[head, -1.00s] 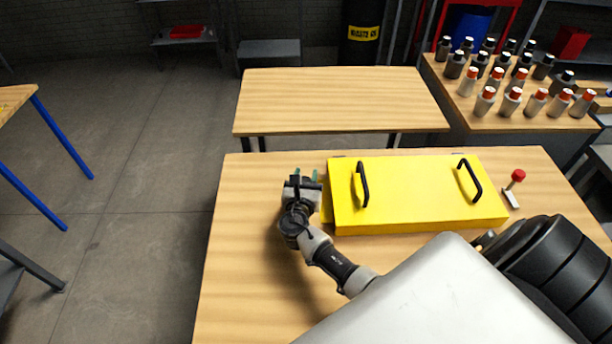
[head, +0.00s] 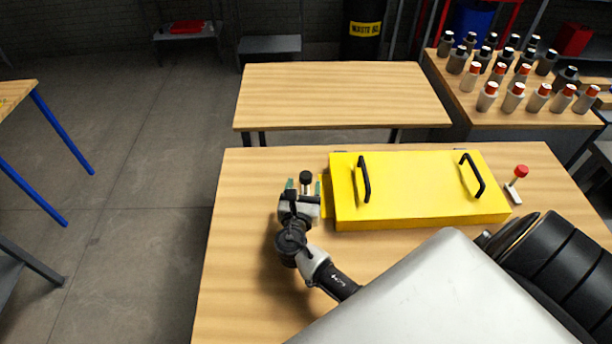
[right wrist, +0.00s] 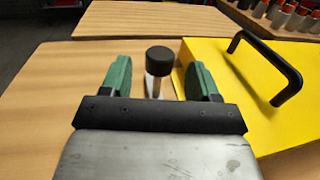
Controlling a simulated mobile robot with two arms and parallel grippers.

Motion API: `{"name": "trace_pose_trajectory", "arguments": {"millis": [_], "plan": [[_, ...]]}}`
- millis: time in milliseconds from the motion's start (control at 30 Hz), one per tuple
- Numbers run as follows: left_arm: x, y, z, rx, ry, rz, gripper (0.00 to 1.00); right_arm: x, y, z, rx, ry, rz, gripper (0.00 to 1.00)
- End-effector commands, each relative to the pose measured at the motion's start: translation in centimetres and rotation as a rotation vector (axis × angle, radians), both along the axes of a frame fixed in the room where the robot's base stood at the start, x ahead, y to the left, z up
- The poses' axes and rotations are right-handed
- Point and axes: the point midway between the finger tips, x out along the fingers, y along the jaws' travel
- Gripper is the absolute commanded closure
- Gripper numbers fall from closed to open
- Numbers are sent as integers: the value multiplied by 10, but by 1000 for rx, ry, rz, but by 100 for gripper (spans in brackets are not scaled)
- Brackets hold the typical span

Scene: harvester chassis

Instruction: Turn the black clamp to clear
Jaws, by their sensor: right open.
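The black clamp (head: 306,177) has a round black knob on a pale metal stem. It stands upright at the left end of the yellow box (head: 420,205). In the right wrist view the black clamp (right wrist: 159,62) shows between my right gripper's two green fingers, with space on both sides. My right gripper (head: 304,187) is open and empty, at the near side of the clamp. The clamp's base is hidden behind the gripper. My left gripper is not in view.
The yellow box has two black handles, the left one (head: 363,180) nearer the gripper. A red-knobbed clamp (head: 517,182) stands at its right end. The wooden table (head: 250,200) is clear to the left. Several bottles (head: 513,97) stand on a table at back right.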

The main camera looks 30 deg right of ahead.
Motion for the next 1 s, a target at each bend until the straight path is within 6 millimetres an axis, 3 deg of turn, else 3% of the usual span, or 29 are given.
{"name": "trace_pose_trajectory", "arguments": {"millis": [100,300,900,1000], "plan": [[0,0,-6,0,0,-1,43,-18,16,-2,2,1,0,39],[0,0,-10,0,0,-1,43,-35,31,-1,1,-1,0,39],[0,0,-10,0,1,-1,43,-38,34,1,-1,-1,0,39],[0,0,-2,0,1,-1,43,-38,34,9,0,-1,0,39]]}}
